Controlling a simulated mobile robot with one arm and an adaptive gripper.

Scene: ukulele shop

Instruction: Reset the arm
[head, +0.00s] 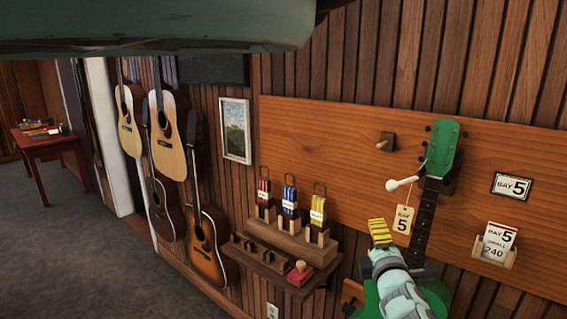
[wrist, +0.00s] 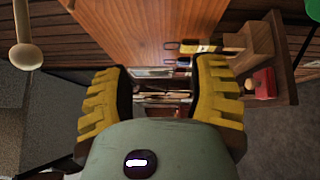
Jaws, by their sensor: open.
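My gripper (head: 381,230) shows in the head view at the lower right, with yellow ribbed fingers on a pale grey-green arm. It appears in front of the green ukulele (head: 446,145) hanging on the wall; whether it touches it I cannot tell. In the wrist view, the two yellow fingers of my gripper (wrist: 162,95) are spread wide apart with nothing between them. My arm hides part of the ukulele's body. A tag (head: 403,218) marked 5 hangs from the ukulele's head.
A wall shelf (head: 270,268) left of my gripper holds a wooden rack with red, blue and yellow packets. A cream knob (head: 393,185) juts out beside the ukulele, and a bare wooden peg (head: 386,141) is above. Guitars (head: 207,232) hang further left. The carpet (head: 95,250) is clear.

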